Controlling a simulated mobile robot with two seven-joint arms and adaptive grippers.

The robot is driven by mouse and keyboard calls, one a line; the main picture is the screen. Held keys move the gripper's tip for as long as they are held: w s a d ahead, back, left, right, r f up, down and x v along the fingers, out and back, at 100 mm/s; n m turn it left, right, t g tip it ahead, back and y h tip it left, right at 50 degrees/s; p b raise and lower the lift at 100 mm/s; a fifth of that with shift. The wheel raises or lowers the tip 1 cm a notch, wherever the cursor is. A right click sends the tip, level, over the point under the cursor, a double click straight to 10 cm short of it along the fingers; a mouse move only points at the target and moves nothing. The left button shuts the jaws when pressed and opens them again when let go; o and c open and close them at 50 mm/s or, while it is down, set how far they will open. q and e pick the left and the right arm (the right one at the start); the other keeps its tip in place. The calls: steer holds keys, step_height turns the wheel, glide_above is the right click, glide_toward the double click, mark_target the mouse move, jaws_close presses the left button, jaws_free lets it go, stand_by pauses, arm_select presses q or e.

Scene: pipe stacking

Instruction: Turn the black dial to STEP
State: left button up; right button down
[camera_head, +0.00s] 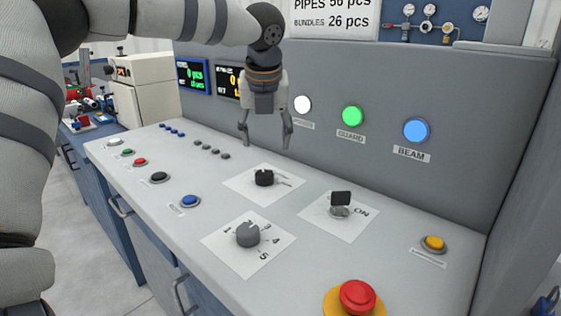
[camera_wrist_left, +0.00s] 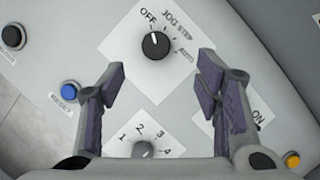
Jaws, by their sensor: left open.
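The black dial (camera_head: 264,178) sits on a white label plate on the sloping console, near its middle. In the left wrist view the dial (camera_wrist_left: 156,45) shows with the words OFF, JOG, STEP and AUTO around it. Its white pointer line is toward OFF, at the upper left. My left gripper (camera_head: 266,141) is open and empty, hanging above and behind the dial in the head view. In the left wrist view its two fingers (camera_wrist_left: 160,80) stand apart, with the dial beyond and between them. They do not touch it. My right gripper is not in view.
A grey numbered dial (camera_head: 248,234), a black key switch (camera_head: 340,198) marked ON, a red mushroom button (camera_head: 357,296) and a yellow button (camera_head: 433,243) stand nearby. Coloured buttons line the left side. The upright panel (camera_head: 460,90) rises behind, with white, green and blue lamps.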

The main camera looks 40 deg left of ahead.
mark_target(264, 173)
arm_select(q)
steer(key=x, duration=0.6)
steer(key=s+x, duration=0.1)
steer(key=x, duration=0.3)
steer(key=shift+w+a+f+b, duration=0.2)
steer(key=shift+a+f+b, duration=0.1)
steer(key=shift+f, duration=0.2)
steer(key=shift+c, duration=0.6)
steer(key=shift+d, duration=0.1)
steer(key=c, duration=1)
